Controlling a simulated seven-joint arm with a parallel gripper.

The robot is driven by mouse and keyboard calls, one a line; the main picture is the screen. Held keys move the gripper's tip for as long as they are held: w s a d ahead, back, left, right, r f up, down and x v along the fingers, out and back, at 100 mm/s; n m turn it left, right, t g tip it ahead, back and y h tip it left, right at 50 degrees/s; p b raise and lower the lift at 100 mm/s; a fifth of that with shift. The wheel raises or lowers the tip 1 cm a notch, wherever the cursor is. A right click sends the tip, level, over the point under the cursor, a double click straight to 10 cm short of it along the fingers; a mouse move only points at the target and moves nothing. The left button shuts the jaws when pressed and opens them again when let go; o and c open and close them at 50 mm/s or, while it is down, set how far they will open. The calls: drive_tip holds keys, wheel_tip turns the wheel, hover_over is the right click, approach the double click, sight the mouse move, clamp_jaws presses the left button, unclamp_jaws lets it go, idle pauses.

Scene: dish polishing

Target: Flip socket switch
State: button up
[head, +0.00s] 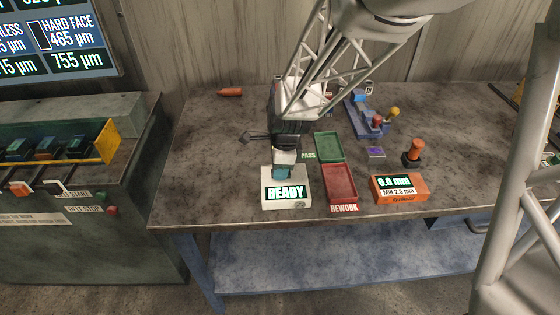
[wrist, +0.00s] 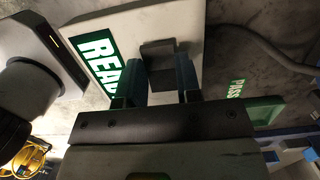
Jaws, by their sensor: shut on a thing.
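My gripper (head: 284,172) points down over a white box (head: 272,203) with a lit green READY display (head: 285,193). In the wrist view, its two teal fingers (wrist: 160,85) are shut on a dark grey block (wrist: 158,55) that stands at the top of the white box (wrist: 125,30). The block is between the fingertips, and its lower part is partly covered by the gripper. A small dark round marking (head: 299,204) shows on the front of the box. I cannot tell for certain which part is the socket switch.
A green PASS tray (head: 328,135) and a red REWORK tray (head: 355,185) lie right of the box. An orange gauge (head: 416,188) reads 0.0 mm. A blue fixture (head: 358,117) stands behind. A grey cable (wrist: 258,45) runs beside the box. The table's left part is clear.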

drive_tip(key=shift+a+f+h, duration=0.1)
drive_tip(key=shift+a+h, duration=0.05)
drive_tip(key=shift+h, duration=0.35)
drive_tip(key=o, duration=0.9)
drive_tip(key=shift+r, duration=3.95)
